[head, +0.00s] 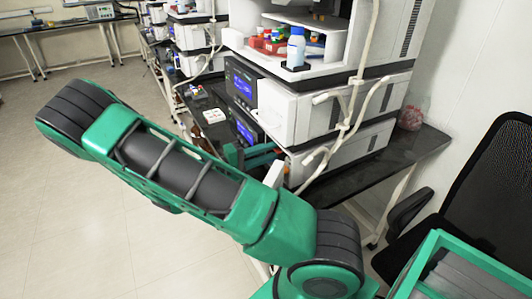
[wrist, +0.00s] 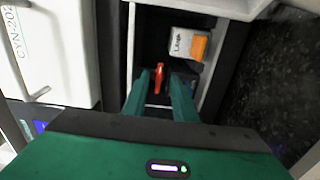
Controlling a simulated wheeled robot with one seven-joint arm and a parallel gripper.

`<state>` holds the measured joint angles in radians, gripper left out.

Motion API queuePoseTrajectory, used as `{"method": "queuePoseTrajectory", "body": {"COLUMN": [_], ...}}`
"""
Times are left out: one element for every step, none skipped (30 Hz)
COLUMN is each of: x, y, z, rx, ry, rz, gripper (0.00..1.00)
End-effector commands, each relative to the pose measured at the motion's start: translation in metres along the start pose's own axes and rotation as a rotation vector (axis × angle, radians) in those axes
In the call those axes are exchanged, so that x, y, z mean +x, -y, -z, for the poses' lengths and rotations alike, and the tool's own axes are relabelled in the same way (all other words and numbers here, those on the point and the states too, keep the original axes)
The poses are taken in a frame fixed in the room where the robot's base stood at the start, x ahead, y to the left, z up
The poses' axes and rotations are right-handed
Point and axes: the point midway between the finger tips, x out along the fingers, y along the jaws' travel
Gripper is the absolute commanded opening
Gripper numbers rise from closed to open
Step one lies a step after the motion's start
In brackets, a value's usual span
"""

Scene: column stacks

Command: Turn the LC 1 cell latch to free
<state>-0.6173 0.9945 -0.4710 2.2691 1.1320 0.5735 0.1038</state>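A small red latch (wrist: 159,78) shows in the wrist view, upright in the picture, inside a dark recess of the instrument. My gripper (wrist: 161,82) points into this recess with its two green fingers apart. The latch lies between the fingertips, with a narrow gap seen on each side; I cannot tell how deep the tips reach around it. In the head view, part of my green gripper (head: 252,157) shows low at the front of the near instrument stack, and the latch is hidden there.
A white block with an orange part (wrist: 187,44) sits just right of the latch. White walls border the recess. The near stack (head: 300,112) carries bottles on top and stands on a dark bench (head: 350,188). White tubing hangs on its side. A black chair (head: 485,185) stands right.

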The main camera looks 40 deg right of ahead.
Motion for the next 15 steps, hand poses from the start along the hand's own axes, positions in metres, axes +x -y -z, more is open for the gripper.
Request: {"method": "queuePoseTrajectory", "body": {"x": [0.0,0.0,0.0,-0.001,-0.002,-0.004,-0.006,-0.01,-0.015,-0.02,-0.025,-0.032,-0.038,-0.044,-0.052], "y": [0.0,0.0,-0.001,-0.001,-0.001,-0.001,-0.001,-0.001,-0.001,-0.001,-0.001,0.0,0.0,0.0,0.0], "z": [0.0,0.0,0.0,0.0,0.001,0.001,0.001,0.001,0.001,0.001,0.002,0.001,0.002,0.002,0.002], "rx": [0.001,0.001,0.001,0.001,0.001,0.002,0.002,0.002,0.002,0.001,0.001,0.002,0.002,0.002,0.001], "ry": [0.0,0.0,0.0,-0.001,-0.001,-0.002,-0.002,-0.004,-0.004,-0.004,-0.005,-0.005,-0.006,-0.006,-0.005], "rz": [0.0,-0.001,-0.001,-0.001,-0.001,-0.001,-0.001,-0.002,-0.002,-0.002,-0.001,0.0,0.0,-0.001,-0.001], "gripper": [0.26,0.26,0.26,0.26,0.26,0.26,0.26,0.26,0.26,0.26,0.26,0.26,0.26,0.26,0.26]}}
